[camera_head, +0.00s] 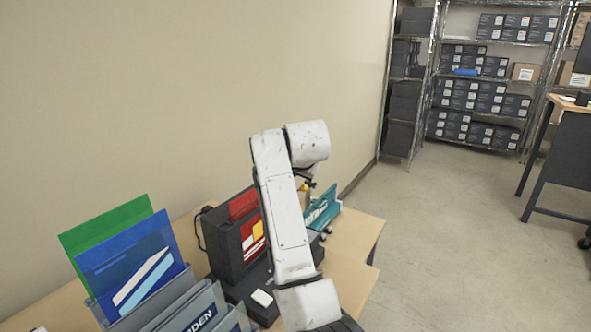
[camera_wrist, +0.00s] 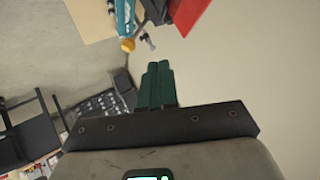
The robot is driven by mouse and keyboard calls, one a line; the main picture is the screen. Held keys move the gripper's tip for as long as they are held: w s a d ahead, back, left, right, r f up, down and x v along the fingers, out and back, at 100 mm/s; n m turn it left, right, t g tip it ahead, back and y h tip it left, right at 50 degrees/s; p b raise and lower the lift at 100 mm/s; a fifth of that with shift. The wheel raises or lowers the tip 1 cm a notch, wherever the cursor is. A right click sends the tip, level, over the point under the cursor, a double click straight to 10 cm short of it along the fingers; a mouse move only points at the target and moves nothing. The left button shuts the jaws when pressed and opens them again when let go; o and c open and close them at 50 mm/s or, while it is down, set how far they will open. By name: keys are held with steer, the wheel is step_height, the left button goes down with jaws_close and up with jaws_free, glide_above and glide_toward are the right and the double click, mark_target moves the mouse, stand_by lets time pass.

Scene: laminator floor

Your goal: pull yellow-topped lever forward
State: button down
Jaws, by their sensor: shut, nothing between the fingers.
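The lever's round yellow top (camera_wrist: 128,45) shows in the wrist view, up and left of my gripper's fingertips and apart from them. In the head view, a small bit of yellow (camera_head: 308,185) shows just right of my white arm, which hides most of the area around it. My gripper (camera_wrist: 158,68) has green fingers, which are together and empty in the wrist view. The gripper is hidden in the head view. The dark machine (camera_head: 222,247) stands on the table behind my arm, with red and yellow sheets at its side.
The wooden table (camera_head: 352,240) stands along the wall. Green and blue folders (camera_head: 130,262) stand in grey holders at the front left. A teal holder (camera_head: 321,208) stands right of my arm. Open floor (camera_head: 440,240) lies to the right, with shelves of boxes (camera_head: 480,95) behind.

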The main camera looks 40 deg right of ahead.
steer(key=shift+s+f+b+v, duration=0.1)
steer(key=shift+f+b+v, duration=0.1)
steer(key=shift+v, duration=1.1)
steer(key=shift+s+f+b+v, duration=0.1)
steer(key=shift+s+b+v, duration=0.1)
steer(key=shift+v, duration=1.15)
steer(key=s+a+f+n+g+y, duration=0.1)
steer(key=s+a+f+n, duration=0.1)
steer(key=s+f, duration=0.45)
steer(key=s+a+f+n+g, duration=0.1)
steer(key=s+f, duration=0.3)
steer(key=f, duration=0.6)
steer(key=s+a+f+n+g+y, duration=0.1)
steer(key=s+a+f+n+g, duration=0.1)
steer(key=s+f, duration=0.5)
steer(key=s+a+f+n+g, duration=0.1)
steer(key=s+a+f, duration=0.1)
steer(key=s+f, duration=0.3)
steer(key=s+a+f+n+g+y, duration=0.1)
steer(key=s+a+f+n, duration=0.1)
steer(key=s, duration=1)
steer(key=s+a+f+n+g+y, duration=0.1)
steer(key=s+a+f+n+g, duration=0.1)
steer(key=s+a+f, duration=0.2)
steer(key=s+f, duration=0.3)
steer(key=s, duration=0.2)
steer(key=shift+f, duration=0.4)
